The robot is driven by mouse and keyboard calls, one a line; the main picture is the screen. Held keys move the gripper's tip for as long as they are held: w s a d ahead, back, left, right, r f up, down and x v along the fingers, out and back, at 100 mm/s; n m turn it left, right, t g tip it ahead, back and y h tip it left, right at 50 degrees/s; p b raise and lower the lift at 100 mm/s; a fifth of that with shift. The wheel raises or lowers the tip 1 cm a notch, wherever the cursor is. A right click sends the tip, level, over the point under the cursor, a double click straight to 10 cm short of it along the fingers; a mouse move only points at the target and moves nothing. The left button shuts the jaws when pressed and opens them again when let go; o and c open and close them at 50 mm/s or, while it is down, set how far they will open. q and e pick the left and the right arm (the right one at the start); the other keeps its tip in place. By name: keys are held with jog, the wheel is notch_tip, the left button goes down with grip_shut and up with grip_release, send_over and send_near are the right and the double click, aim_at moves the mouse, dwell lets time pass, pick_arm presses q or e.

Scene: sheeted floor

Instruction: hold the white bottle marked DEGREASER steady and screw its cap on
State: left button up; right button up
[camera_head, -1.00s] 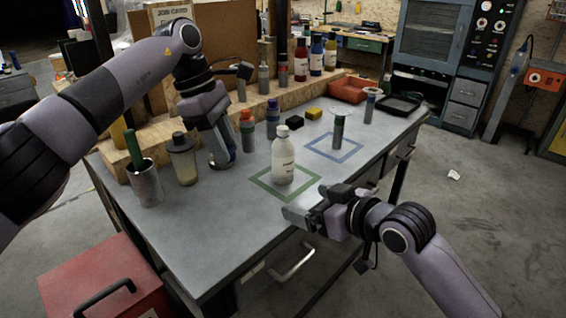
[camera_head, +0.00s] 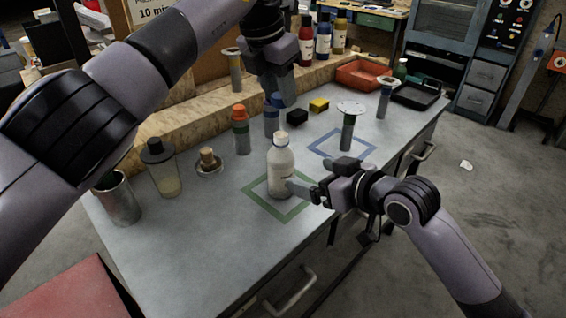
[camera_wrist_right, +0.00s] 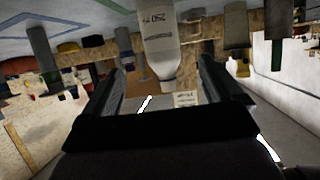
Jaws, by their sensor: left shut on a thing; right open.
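The white bottle (camera_head: 281,168) with dark lettering stands upright inside the green square outline (camera_head: 262,208). Its narrow top is pale. In the right wrist view the bottle (camera_wrist_right: 160,35) appears upside down, lined up between the fingers. My right gripper (camera_head: 307,190) is open low at the bottle's right side, its fingertips close to it; I cannot tell whether they touch. My left gripper (camera_head: 286,98) is raised above and behind the bottle, pointing down, apart from it. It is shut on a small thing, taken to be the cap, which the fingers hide.
A brown stub on a round base (camera_head: 208,161), a dark-lidded jar (camera_head: 163,170) and a metal can (camera_head: 121,199) stand left. An orange-capped bottle (camera_head: 240,132) and blue-capped bottle (camera_head: 271,119) stand behind. A disc-topped post (camera_head: 348,130) stands right. The front-left tabletop is clear.

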pick_arm(q)
jog(key=shift+s+r, duration=0.1)
jog(key=shift+s, duration=0.1)
pick_arm(e)
jog(key=shift+x, duration=5.9)
jog(key=shift+a, duration=0.15)
jog(key=c, duration=1.5)
pick_arm(q)
send_over(282, 133)
jog(key=shift+s+a+f, duration=0.15)
jog(key=shift+s+f, duration=0.05)
jog(key=shift+f, duration=1.1)
jog(key=shift+s+a+f, duration=0.1)
jog(key=shift+s+f, duration=0.05)
jog(key=shift+f, duration=1.1)
jog(key=shift+f, duration=0.85)
jog(key=shift+f, duration=0.6)
